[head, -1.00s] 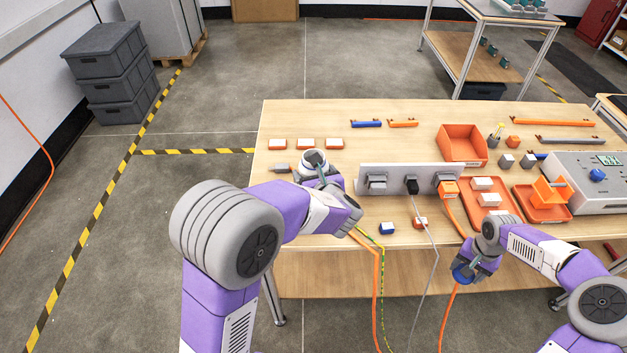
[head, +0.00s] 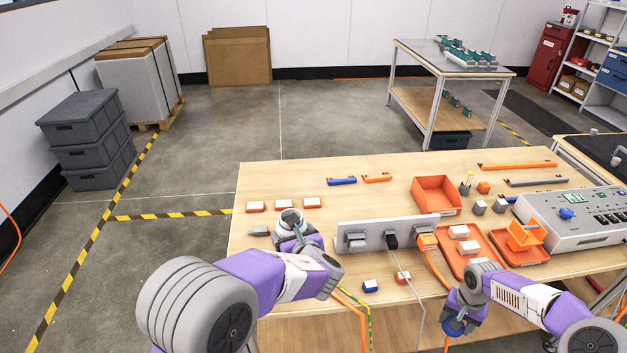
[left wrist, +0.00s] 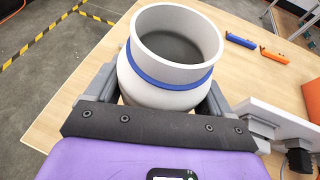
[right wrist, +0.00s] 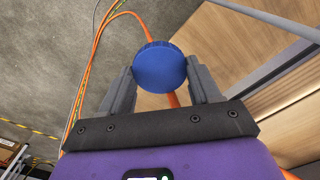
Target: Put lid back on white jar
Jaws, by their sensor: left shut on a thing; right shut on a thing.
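The white jar (left wrist: 160,85) has a blue band below its neck, and its wide mouth is open. It stands upright at the table's left side and also shows in the head view (head: 290,218). My left gripper (left wrist: 160,92) is shut on the jar, one finger on each side of its body. The blue lid (right wrist: 160,68) is a round ridged disc. My right gripper (right wrist: 160,75) is shut on the lid at its two sides. In the head view the lid (head: 455,326) is in front of the table's front edge, well to the right of the jar.
Orange and grey cables (head: 418,312) hang over the front edge. White-topped blocks (head: 284,205) lie behind the jar.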

